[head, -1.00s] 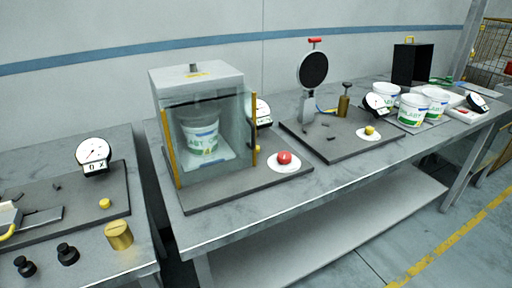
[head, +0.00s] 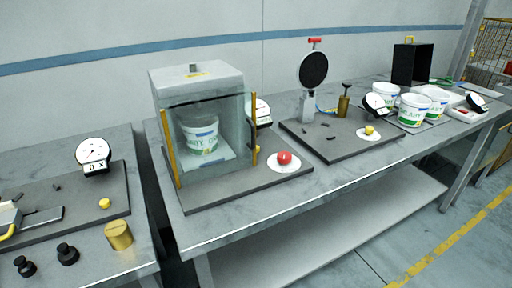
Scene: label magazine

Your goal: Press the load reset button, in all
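Several buttons show, and I cannot tell which one is the load reset button. A red domed button (head: 284,158) sits on a white disc in front of the clear-fronted chamber (head: 196,77). A small yellow button (head: 369,130) sits on a white disc on the plate to its right. Another yellow button (head: 104,203) is on the left bench's dark plate, below a dial gauge (head: 93,155) with a small label window. A white tub (head: 200,136) stands inside the chamber. Neither of my grippers is in view.
Black weights (head: 67,254) and a brass cylinder (head: 119,235) stand at the left bench's front. A narrow gap separates the benches. A round black disc on a stand (head: 312,69) rises mid-bench. White tubs (head: 412,109) and a black box (head: 411,64) stand at right.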

